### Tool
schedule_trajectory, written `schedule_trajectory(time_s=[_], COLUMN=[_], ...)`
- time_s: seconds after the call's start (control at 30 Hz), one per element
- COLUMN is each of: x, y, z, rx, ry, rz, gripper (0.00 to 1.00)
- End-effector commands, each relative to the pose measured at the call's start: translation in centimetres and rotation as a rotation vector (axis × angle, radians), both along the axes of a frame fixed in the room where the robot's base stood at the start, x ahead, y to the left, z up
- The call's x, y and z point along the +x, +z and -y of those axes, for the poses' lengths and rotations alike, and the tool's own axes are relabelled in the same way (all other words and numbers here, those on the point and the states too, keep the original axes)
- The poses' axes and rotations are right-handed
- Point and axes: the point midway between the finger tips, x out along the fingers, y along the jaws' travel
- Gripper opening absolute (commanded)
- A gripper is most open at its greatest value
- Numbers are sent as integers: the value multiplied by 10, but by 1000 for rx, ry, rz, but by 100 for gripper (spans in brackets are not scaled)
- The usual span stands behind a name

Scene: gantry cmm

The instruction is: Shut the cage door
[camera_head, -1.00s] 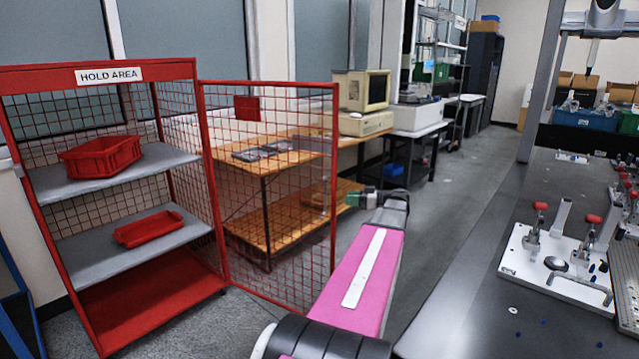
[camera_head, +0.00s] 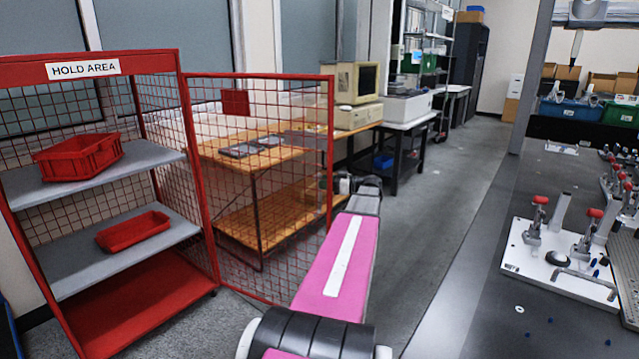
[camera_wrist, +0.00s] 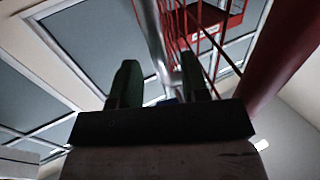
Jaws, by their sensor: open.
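The cage door (camera_head: 232,76) is a red mesh frame with a small red plate, hinged on the right post of the red cage (camera_head: 188,130). It stands wide open, swung out to the right. My gripper (camera_head: 338,184) is at the door's free edge, low on its right side, and partly seems to sit behind that edge. In the wrist view my gripper (camera_wrist: 160,85) shows two dark fingers apart with nothing clearly held between them. Whether I touch the door, I cannot tell.
The cage shelves hold a red bin (camera_head: 78,157) and a red tray (camera_head: 133,231). A wooden bench (camera_head: 270,205) with an old computer (camera_head: 356,85) stands behind the door. A dark table (camera_head: 480,270) with clamp fixtures is at right. Grey floor (camera_head: 425,200) lies between.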

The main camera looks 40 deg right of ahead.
Motion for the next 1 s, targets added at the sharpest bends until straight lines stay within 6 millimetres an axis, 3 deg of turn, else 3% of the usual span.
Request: schedule_trajectory(time_s=[0.2, 0.57, 0.7, 1.0], x=[17, 20, 20, 19], y=[0, 0, 0, 0], z=[-14, -16, -16, -22], rx=[0, 0, 0, 0], ry=[0, 0, 0, 6], rz=[0, 0, 0, 0], gripper=[42, 42, 0, 0])
